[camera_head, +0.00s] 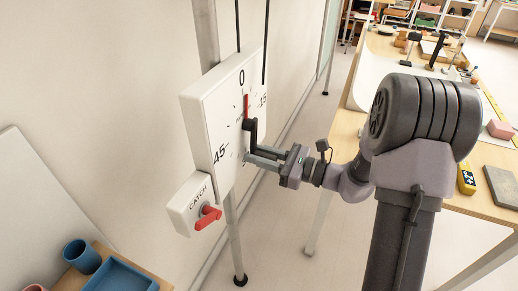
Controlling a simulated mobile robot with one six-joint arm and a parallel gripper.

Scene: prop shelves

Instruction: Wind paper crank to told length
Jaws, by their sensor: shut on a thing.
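A white dial box (222,110) is fixed to a grey post by the wall. Its face carries the marks 0, 15 and 45, and a red pointer (246,106) stands close to 0. A black crank (253,133) is on the face below the pointer. My gripper (254,157) reaches in from the right and is shut at the lower end of the crank, on its handle; the fingers hide most of the grip. A smaller white box marked CATCH (189,204) sits below the dial with a red lever (208,217).
A wooden workbench (455,205) with a yellow block (466,179) and a grey slab (502,185) stands on the right. A blue cup (82,256) and blue tray (122,276) are at the bottom left. Open floor lies between dial and bench.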

